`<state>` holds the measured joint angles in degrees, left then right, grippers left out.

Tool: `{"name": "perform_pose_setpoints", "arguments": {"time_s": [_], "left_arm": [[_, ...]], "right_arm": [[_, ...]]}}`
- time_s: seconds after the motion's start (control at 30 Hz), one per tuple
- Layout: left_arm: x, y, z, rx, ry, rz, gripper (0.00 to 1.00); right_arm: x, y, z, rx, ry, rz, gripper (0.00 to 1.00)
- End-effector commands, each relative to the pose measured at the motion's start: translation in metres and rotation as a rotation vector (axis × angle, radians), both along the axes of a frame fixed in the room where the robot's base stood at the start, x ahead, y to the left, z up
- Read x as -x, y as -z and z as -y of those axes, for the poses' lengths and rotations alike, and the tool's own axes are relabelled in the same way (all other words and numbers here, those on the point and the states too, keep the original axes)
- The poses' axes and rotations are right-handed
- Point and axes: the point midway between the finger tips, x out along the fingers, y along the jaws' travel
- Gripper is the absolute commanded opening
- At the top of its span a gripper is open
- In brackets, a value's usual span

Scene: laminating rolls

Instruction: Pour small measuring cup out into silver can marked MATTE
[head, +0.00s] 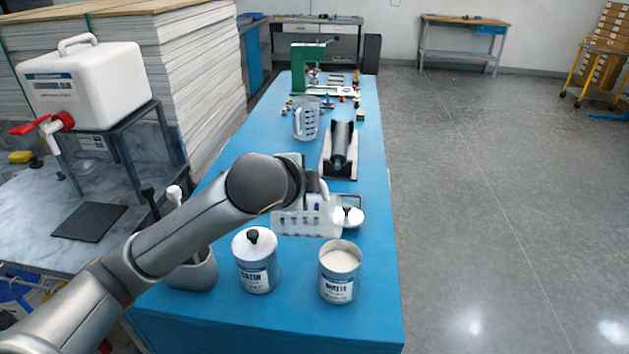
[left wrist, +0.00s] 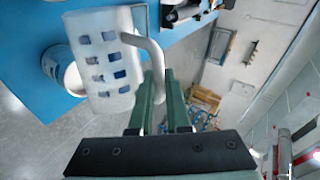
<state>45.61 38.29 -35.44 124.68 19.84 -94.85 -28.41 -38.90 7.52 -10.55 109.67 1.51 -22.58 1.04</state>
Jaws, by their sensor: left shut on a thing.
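The small measuring cup (head: 306,219) is clear, with dark markings, and is tipped onto its side above the table. My left gripper (head: 312,187) is shut on its handle; the left wrist view shows the handle between the green fingers (left wrist: 160,85) and the cup (left wrist: 103,62) beyond. The silver can marked MATTE (head: 338,287) stands open and upright just below and right of the cup, with pale contents near its rim. An open can (left wrist: 55,68) shows partly behind the cup in the left wrist view. I cannot see any stream of liquid. My right gripper is out of view.
A lidded can marked SATIN (head: 255,274) stands left of the MATTE can. Behind the cup are a small tray with a white lid (head: 351,215), a black roller on a stand (head: 341,150) and a larger measuring cup (head: 305,122). The blue table's (head: 375,315) front right is clear.

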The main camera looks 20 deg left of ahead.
Motion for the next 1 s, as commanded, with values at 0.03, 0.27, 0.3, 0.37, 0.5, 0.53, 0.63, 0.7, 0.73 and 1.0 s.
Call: {"name": "perform_pose_setpoints", "arguments": {"time_s": [0.03, 0.27, 0.3, 0.37, 0.5, 0.53, 0.63, 0.7, 0.73, 1.0], "left_arm": [[0.0005, 0.0017, -0.0020, 0.013, -0.001, 0.004, 0.00], [0.0014, 0.0017, -0.0052, 0.043, 0.002, 0.012, 0.00], [0.0014, 0.0015, -0.0052, 0.043, 0.002, 0.012, 0.00], [0.0013, 0.0014, -0.0052, 0.043, 0.002, 0.012, 0.00], [0.0013, 0.0014, -0.0052, 0.043, 0.002, 0.012, 0.00], [0.0013, 0.0014, -0.0052, 0.043, 0.002, 0.012, 0.00], [0.0014, 0.0010, -0.0051, 0.041, 0.002, 0.010, 0.00], [0.0015, 0.0007, -0.0052, 0.041, 0.002, 0.010, 0.00], [0.0015, 0.0007, -0.0053, 0.042, 0.002, 0.009, 0.00], [0.0014, 0.0017, -0.0053, 0.042, 0.002, 0.011, 0.00]], "right_arm": [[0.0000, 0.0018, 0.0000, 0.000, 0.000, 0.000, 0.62], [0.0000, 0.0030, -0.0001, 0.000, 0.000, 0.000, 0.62], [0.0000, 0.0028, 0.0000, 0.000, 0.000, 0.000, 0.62], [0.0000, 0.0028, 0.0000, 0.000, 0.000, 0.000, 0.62], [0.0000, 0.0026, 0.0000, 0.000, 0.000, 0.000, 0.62], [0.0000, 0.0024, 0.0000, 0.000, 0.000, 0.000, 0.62], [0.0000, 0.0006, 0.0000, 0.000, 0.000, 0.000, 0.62], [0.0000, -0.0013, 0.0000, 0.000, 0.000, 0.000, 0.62], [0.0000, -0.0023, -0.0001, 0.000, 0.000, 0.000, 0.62], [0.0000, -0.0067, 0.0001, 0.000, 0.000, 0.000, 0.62]]}}
